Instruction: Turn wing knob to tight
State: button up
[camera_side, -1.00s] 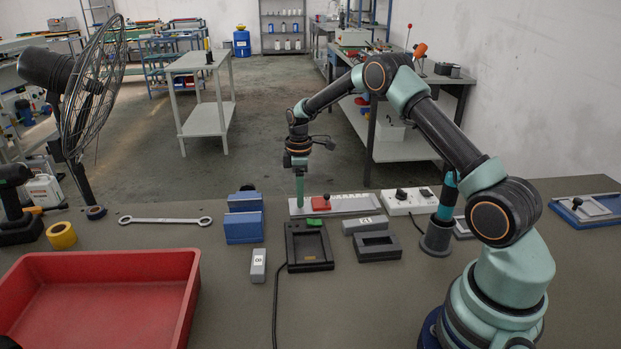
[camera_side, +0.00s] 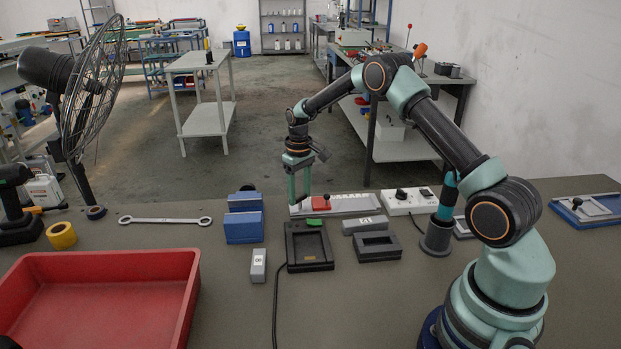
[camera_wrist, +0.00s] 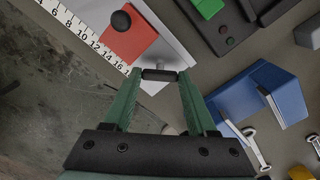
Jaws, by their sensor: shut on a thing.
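The wing knob (camera_wrist: 158,75) is a short dark bar at the end of the white ruler plate (camera_wrist: 165,25) in the wrist view. My gripper (camera_wrist: 158,77) has its two green fingertips at the bar's two ends, shut on it. In the side view my gripper (camera_side: 298,199) points down at the left end of the ruler plate (camera_side: 360,204). The knob is too small to make out there. No mark for tight is legible.
A red slider (camera_wrist: 132,42) with a black round knob sits on the plate beside my gripper. Blue blocks (camera_side: 244,226) and a black cradle (camera_side: 309,247) stand close by.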

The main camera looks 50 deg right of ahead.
aim_at(300, 197)
jog(key=m, duration=0.4)
jog(key=shift+m, duration=2)
jog(key=shift+r, duration=0.1)
jog(key=o, duration=1.4)
jog(key=shift+c, duration=0.2)
notch_tip(300, 197, up, 12)
